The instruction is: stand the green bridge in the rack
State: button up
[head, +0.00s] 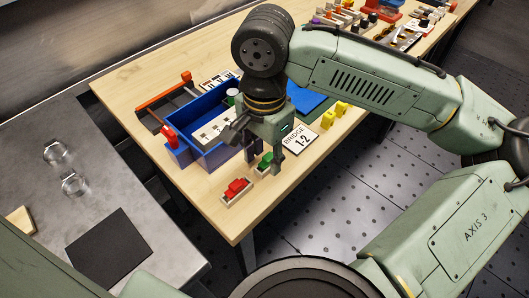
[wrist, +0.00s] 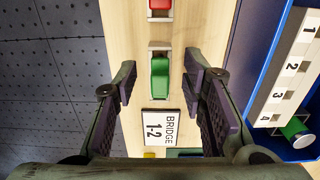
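The green bridge (head: 264,160) sits in a small pale holder on the wooden bench, and it shows in the wrist view (wrist: 160,78) between my fingers. My gripper (head: 257,148) is open above it, pointing down, with a finger on each side and a gap to both in the wrist view (wrist: 160,80). One finger partly hides the bridge in the head view. A white strip numbered 1 to 4 (wrist: 284,70), likely the rack, is inside the blue bin (head: 205,153). A green-sided round piece with a white end (wrist: 294,131) is beside number 4.
A red piece (head: 236,187) in a similar holder is close to the green bridge. A "BRIDGE 1-2" card (head: 301,139) lies on its other side, with yellow pieces (head: 335,113) beyond. The blue bin wall stands close to my gripper. The bench's near corner is clear.

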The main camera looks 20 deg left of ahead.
aim_at(264, 159)
jog(key=shift+r, duration=0.15)
notch_tip(264, 159, up, 12)
dwell(0.4)
